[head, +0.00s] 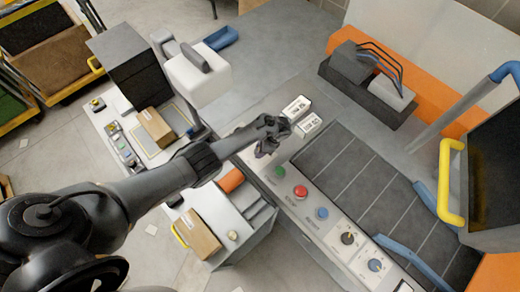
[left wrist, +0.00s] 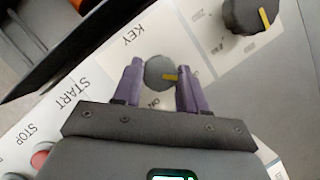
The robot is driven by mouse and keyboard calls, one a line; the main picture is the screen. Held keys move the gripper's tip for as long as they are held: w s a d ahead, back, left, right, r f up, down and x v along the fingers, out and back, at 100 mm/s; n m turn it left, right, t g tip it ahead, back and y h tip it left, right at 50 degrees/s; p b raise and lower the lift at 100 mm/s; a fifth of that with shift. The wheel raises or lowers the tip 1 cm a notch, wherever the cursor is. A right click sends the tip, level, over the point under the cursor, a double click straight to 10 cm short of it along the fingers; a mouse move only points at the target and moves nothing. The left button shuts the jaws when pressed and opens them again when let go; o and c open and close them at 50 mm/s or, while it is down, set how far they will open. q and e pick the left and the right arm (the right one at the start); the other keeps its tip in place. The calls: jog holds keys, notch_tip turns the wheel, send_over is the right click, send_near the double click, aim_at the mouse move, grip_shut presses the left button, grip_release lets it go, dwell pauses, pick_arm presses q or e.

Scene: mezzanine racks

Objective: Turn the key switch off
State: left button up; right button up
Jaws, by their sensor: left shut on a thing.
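The key switch is a round dark grey knob (left wrist: 157,73) with a yellow mark, on a white panel lettered KEY. The mark points to the right in the left wrist view, and "ON" is lettered just below the knob. My left gripper (left wrist: 158,80) has its two purple fingers on either side of the knob, shut on it. In the head view my left gripper (head: 268,142) is at the upper left end of the button panel, hiding the key switch. The right gripper is in neither view.
In the head view a green button (head: 278,171), a red button (head: 300,191) and a blue button (head: 321,213) lie along the panel, with two more knobs farther along. Another knob (left wrist: 250,15) is close by in the left wrist view. A conveyor (head: 350,165) runs beside the panel.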

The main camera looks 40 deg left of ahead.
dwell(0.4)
pick_arm(q)
jog(key=o, duration=1.1)
jog(key=shift+c, duration=0.2)
jog(key=shift+w+d+r, duration=0.1)
jog(key=shift+d+r, duration=0.05)
jog(key=shift+r, duration=0.3)
jog(key=p+v, duration=0.2)
jog(key=v, duration=0.8)
jog(key=shift+f, duration=0.1)
